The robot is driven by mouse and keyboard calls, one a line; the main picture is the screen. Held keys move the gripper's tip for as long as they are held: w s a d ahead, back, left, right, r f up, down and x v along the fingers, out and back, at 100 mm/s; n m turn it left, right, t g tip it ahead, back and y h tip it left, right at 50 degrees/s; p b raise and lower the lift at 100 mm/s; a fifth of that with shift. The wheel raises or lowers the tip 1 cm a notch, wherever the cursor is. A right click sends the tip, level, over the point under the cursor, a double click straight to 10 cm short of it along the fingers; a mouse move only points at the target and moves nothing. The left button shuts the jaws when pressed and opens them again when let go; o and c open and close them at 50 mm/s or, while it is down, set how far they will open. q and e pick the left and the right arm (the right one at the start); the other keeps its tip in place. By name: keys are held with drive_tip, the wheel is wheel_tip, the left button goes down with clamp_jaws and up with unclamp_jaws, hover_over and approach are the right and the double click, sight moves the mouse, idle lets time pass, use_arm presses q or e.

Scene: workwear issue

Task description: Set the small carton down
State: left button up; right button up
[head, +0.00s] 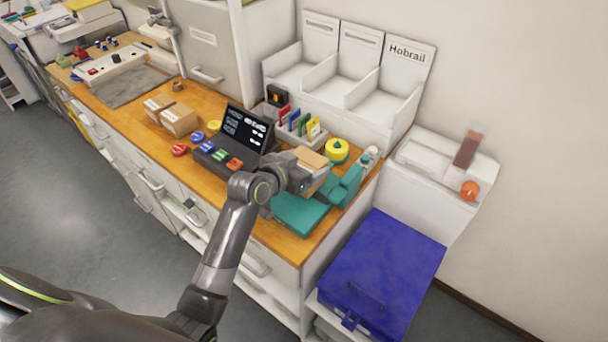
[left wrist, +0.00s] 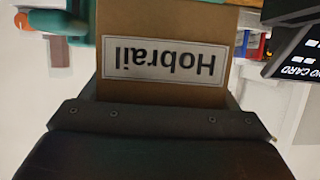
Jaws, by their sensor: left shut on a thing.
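The small carton (left wrist: 165,25) is brown cardboard with a white label reading "Hobrail", upside down in the left wrist view. In the head view the carton (head: 311,158) shows only in part, behind my left gripper (head: 312,180). My left gripper is shut on it above the right end of the wooden counter (head: 262,232). I cannot tell whether the carton touches anything beneath. My right gripper is not in view.
Two cartons (head: 179,121) stand on the counter to the left. A dark screen (head: 248,128) and a yellow roll (head: 337,150) are close by. A white three-bay rack (head: 385,104) marked "Hobrail" at its right bay stands behind. A blue lidded box (head: 383,268) is at right.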

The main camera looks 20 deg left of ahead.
use_arm(q)
wheel_tip(320, 180, down, 3)
drive_tip(key=shift+f, duration=0.55)
drive_tip(key=shift+f, duration=0.1)
drive_tip(key=o, duration=1)
drive_tip(key=shift+o, duration=0.2)
